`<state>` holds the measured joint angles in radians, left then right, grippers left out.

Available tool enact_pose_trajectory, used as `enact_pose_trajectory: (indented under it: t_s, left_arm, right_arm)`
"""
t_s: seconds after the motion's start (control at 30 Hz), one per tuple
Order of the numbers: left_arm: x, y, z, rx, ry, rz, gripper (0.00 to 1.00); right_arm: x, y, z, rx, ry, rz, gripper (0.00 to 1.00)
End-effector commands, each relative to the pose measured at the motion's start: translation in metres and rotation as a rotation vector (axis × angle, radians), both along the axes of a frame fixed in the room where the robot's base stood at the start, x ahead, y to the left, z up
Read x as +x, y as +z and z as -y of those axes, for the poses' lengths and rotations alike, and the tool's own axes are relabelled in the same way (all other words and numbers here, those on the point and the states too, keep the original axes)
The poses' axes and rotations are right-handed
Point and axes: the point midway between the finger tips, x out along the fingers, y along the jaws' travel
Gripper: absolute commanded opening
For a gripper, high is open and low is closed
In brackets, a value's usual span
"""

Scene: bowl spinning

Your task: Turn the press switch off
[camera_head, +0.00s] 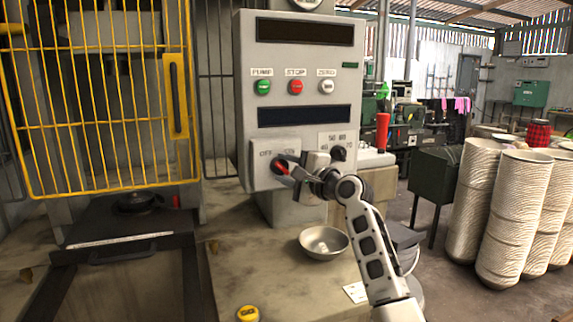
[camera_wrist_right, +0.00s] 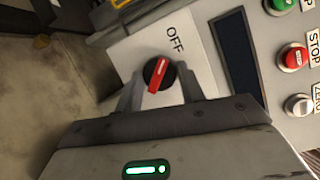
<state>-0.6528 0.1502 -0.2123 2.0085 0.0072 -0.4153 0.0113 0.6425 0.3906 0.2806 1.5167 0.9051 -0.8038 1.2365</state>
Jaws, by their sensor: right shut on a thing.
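The press switch (camera_head: 279,166) is a red-handled knob on a black base, low on the grey control panel. It also shows in the right wrist view (camera_wrist_right: 157,75), between my two fingers, with the OFF label (camera_wrist_right: 175,45) beyond it. The red handle is tilted, its far end leaning toward the OFF side. In the head view OFF is at the knob's upper left and the ON label is partly hidden. My right gripper (camera_head: 285,167) reaches in from the lower right and is shut on the knob; its fingertips also show in the wrist view (camera_wrist_right: 160,85). My left gripper is out of view.
The panel carries green (camera_head: 263,87), red (camera_head: 296,87) and white (camera_head: 327,86) buttons and another black knob (camera_head: 339,154). Below are a metal bowl (camera_head: 324,243) and a yellow round object (camera_head: 248,314) on the worktop. A yellow cage door (camera_head: 100,100) stands left; stacked bowls (camera_head: 515,215) stand right.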

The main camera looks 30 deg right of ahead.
Motion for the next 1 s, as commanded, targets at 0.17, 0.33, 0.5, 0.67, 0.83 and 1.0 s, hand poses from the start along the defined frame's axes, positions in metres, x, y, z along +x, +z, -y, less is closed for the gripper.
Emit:
enact_pose_trajectory:
  t_s: [0.17, 0.33, 0.5, 0.67, 0.83, 1.0]
  left_arm:
    - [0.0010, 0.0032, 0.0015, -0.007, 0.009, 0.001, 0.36]
    - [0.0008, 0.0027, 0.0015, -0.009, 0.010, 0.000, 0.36]
    - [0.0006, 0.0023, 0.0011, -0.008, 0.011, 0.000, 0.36]
    - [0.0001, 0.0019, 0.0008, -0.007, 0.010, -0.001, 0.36]
    - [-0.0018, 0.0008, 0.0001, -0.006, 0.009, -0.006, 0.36]
    - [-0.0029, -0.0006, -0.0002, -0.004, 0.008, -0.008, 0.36]
  right_arm:
    - [0.0001, -0.0012, 0.0000, -0.028, 0.000, -0.011, 0.16]
    - [0.0001, -0.0016, 0.0000, -0.034, 0.000, -0.012, 0.16]
    - [0.0001, -0.0015, -0.0001, -0.034, 0.000, -0.011, 0.16]
    - [0.0001, -0.0013, -0.0001, -0.034, 0.000, -0.011, 0.60]
    - [0.0001, -0.0006, -0.0001, -0.033, 0.000, -0.010, 0.60]
    - [-0.0025, -0.0005, 0.0005, -0.032, -0.001, -0.008, 0.60]
